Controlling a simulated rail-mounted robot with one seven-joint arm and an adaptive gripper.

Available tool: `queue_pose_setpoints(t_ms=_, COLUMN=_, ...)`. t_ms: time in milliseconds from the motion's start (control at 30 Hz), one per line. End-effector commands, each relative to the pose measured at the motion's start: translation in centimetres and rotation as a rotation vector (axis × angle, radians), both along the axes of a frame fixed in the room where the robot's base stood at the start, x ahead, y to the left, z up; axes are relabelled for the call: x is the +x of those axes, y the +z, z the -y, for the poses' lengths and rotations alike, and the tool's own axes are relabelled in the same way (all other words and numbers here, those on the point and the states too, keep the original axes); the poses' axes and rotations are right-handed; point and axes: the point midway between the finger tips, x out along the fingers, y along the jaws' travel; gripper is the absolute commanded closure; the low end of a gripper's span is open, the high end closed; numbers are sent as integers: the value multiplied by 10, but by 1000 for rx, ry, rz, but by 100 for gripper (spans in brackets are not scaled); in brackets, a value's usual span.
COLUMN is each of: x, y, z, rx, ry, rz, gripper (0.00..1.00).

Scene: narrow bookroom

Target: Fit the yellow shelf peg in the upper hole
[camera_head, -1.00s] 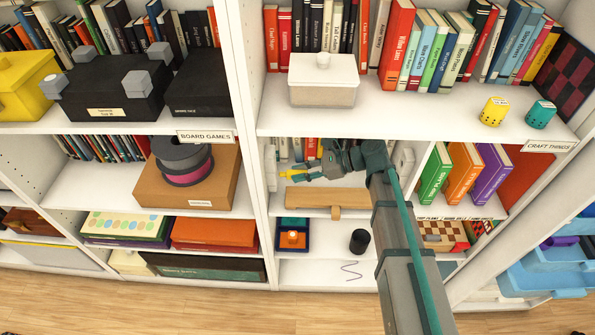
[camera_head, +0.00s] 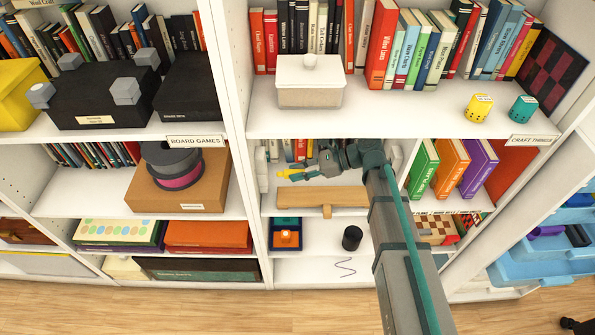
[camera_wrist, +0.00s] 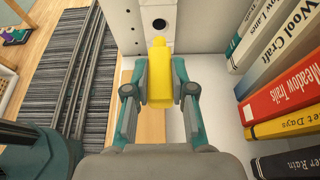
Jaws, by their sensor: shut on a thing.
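My gripper (camera_wrist: 159,90) is shut on the yellow shelf peg (camera_wrist: 163,72), which sticks out past the fingertips. In the wrist view the peg points at a light plate (camera_wrist: 145,30) on the white side panel. A round dark hole (camera_wrist: 159,25) in the plate lies just beyond the peg tip. A paler round spot shows above it at the picture's top edge. The tip looks close to the plate; I cannot tell whether they touch. In the head view my gripper (camera_head: 297,174) and the peg (camera_head: 285,175) are inside the middle bay, near its left panel.
Books (camera_wrist: 285,95) stand close on the right in the wrist view. In the head view a wooden board (camera_head: 345,196) lies below my gripper. A black cup (camera_head: 352,238) and blue tray (camera_head: 276,234) are lower down. The shelf with the white box (camera_head: 310,92) is above.

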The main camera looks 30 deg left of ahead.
Motion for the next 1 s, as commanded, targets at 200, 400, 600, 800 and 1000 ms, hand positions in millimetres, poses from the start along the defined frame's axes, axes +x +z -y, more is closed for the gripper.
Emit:
queue_pose_setpoints(t_ms=200, x=7, y=30, z=11, rx=-1, ry=-3, rz=0, gripper=100)
queue_pose_setpoints(t_ms=400, x=14, y=53, z=23, rx=-2, ry=-1, rz=-1, gripper=100)
queue_pose_setpoints(t_ms=600, x=17, y=57, z=28, rx=-1, ry=0, rz=0, gripper=100)
queue_pose_setpoints(t_ms=800, x=17, y=55, z=28, rx=-1, ry=0, rz=0, gripper=100)
queue_pose_setpoints(t_ms=1000, x=17, y=56, z=27, rx=-1, ry=0, rz=0, gripper=100)
